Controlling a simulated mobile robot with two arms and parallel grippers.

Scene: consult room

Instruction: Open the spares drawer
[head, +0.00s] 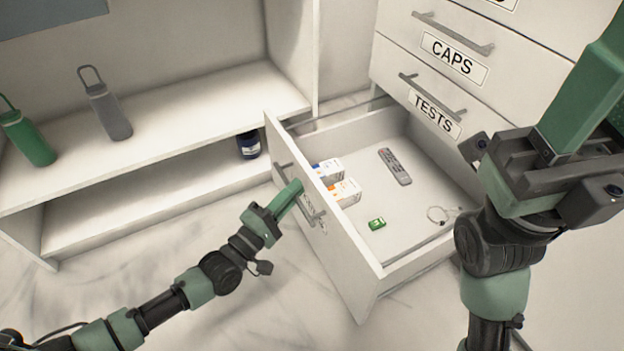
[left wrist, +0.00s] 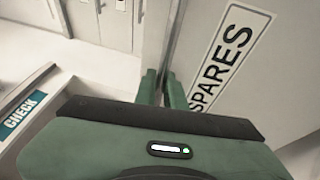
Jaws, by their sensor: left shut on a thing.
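The spares drawer (head: 352,262) is the bottom drawer of a white cabinet and stands well open in the head view. Its front carries a bar handle (head: 283,170), partly hidden by my left gripper (head: 297,188). My left gripper is shut on that handle. In the left wrist view its fingers (left wrist: 161,88) are beside the SPARES label (left wrist: 229,58) on the drawer front. My right gripper (head: 598,85) is raised at the right of the head view, in front of the cabinet and away from the drawer; its fingertips are out of frame, so its opening is unclear.
In the drawer lie small boxes (head: 345,191), a grey remote (head: 395,166), a green item (head: 377,223) and a thin cable (head: 440,214). Closed CAPS (head: 500,65) and TESTS (head: 410,97) drawers are above. An open shelf (head: 190,120) with bottles stands left. Floor before the drawer is clear.

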